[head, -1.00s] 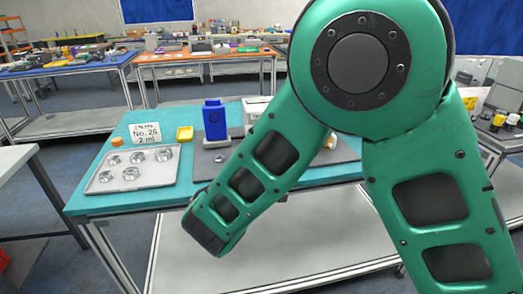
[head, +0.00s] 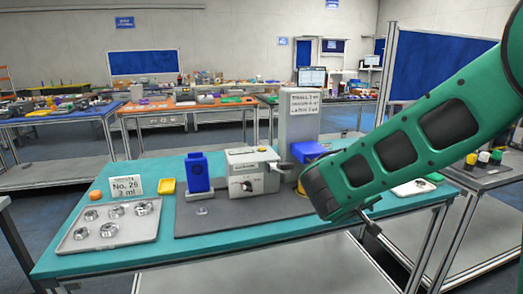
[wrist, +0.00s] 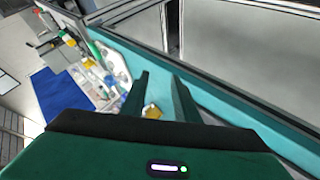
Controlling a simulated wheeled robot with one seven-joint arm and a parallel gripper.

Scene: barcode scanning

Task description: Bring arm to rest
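My green arm crosses the right side of the head view, its dark end in front of the teal table (head: 110,262). My gripper is mostly hidden behind my arm there. In the wrist view, my gripper (wrist: 160,77) shows two dark fingers apart, with nothing seen held between them. It points toward a teal table edge (wrist: 232,95) and grey panels.
On the table stand a grey tray (head: 82,244) with several metal rings, a blue stand (head: 197,172), a grey machine (head: 252,170) and a grey sign box (head: 299,128). A blue partition (head: 440,64) stands at right. Floor shows at left.

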